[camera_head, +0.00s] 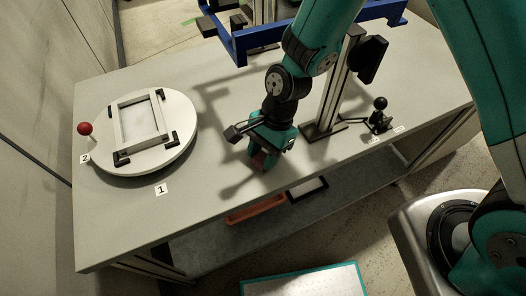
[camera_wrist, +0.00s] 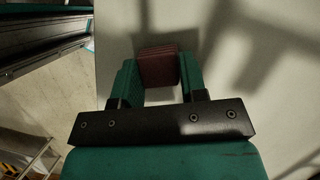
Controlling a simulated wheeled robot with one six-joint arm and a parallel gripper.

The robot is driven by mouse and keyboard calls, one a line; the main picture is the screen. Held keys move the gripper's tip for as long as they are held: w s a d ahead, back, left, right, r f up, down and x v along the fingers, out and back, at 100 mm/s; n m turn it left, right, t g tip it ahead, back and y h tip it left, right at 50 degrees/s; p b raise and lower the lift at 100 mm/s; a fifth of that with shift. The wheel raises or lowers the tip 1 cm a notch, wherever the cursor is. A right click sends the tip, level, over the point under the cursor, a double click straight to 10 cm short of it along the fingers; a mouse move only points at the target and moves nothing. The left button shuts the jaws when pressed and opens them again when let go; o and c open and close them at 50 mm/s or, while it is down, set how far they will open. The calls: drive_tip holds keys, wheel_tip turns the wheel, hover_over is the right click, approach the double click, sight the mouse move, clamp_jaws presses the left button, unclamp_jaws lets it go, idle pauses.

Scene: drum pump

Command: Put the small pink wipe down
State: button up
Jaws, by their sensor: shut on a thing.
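The small pink wipe (camera_wrist: 159,68) shows as a dark reddish-pink block between the two green fingers of my gripper (camera_wrist: 159,78) in the wrist view. My gripper is shut on it. I cannot tell whether the wipe touches the bench top.
A white round turntable (camera_head: 180,135) with a square frame stands at the left, beside a red ball knob (camera_head: 85,128). The bench front between turntable and gripper is clear.

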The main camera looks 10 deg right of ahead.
drive_tip(key=shift+f, duration=0.15)
drive_tip(key=o, duration=0.8)
drive_tip(key=shift+o, duration=0.2)
drive_tip(key=v, duration=1.1)
drive_tip(key=s+d+r+n+t, duration=0.1)
drive_tip(key=s+d+r+n, duration=0.2)
drive_tip(key=s+r+n, duration=0.3)
drive_tip(key=s+d+r+n+t, duration=0.1)
drive_tip(key=s+d+r+n, duration=0.2)
drive_tip(key=s+r+n, duration=0.4)
wheel_tip(320, 180, up, 3)
drive_tip(key=n+b, duration=0.1)
drive_tip(key=n, duration=0.3)
drive_tip(key=shift+s+d+f+n+t+y, duration=0.2)
drive_tip(key=shift+f+n+t+y, duration=0.1)
drive_tip(key=shift+t+y, duration=0.1)
